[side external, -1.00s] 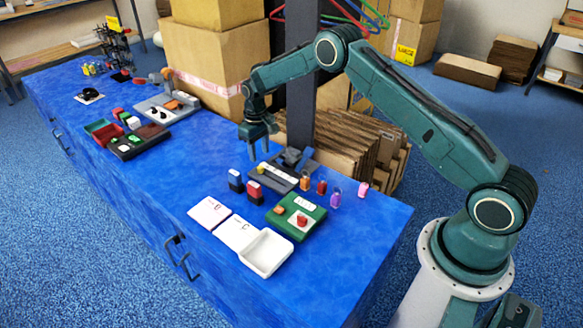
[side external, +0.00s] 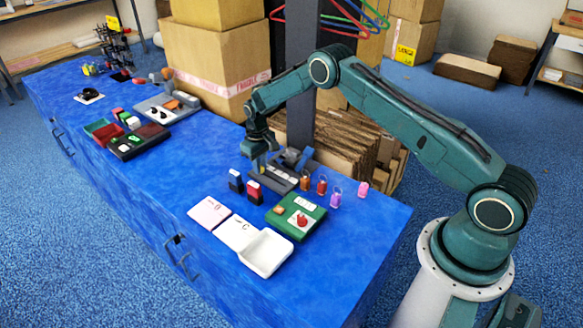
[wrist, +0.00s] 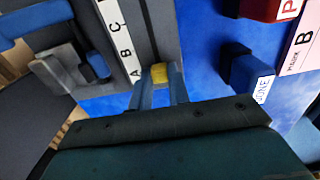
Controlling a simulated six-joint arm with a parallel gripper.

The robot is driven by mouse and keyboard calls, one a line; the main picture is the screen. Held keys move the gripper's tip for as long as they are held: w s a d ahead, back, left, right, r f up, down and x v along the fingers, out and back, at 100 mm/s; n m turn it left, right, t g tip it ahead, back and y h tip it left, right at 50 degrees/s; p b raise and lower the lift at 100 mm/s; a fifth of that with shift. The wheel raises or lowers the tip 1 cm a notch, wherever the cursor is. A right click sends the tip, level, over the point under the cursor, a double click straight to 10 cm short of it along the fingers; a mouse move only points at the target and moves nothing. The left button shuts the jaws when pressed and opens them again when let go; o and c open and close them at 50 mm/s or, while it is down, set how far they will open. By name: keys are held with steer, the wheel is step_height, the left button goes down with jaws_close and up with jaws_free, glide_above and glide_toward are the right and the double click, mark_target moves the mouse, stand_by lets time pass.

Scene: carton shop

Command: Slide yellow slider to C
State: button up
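The yellow slider (wrist: 160,73) sits on a dark slotted track (wrist: 158,22) and shows between my fingertips in the wrist view. A white strip (wrist: 119,38) beside the slot carries the letters A, B and C. The slider is level with the A end, and C is farther up the picture. My gripper (wrist: 161,88) has one finger on each side of the slider, and the slider fills the gap between them. In the side view my gripper (side external: 259,163) is down at the near-left end of the slider board (side external: 283,183), and its fingers largely hide the slider.
A blue-and-white stamp (side external: 235,182) and a red one (side external: 254,191) stand just left of the board. A green board (side external: 296,215) and a white tray (side external: 267,253) lie in front.

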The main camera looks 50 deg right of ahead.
mark_target(275, 180)
jaws_close()
steer(key=shift+s, duration=3)
steer(key=o, duration=0.7)
jaws_free()
steer(key=shift+r, duration=0.15)
step_height(275, 180, up, 14)
steer(key=shift+f, duration=0.2)
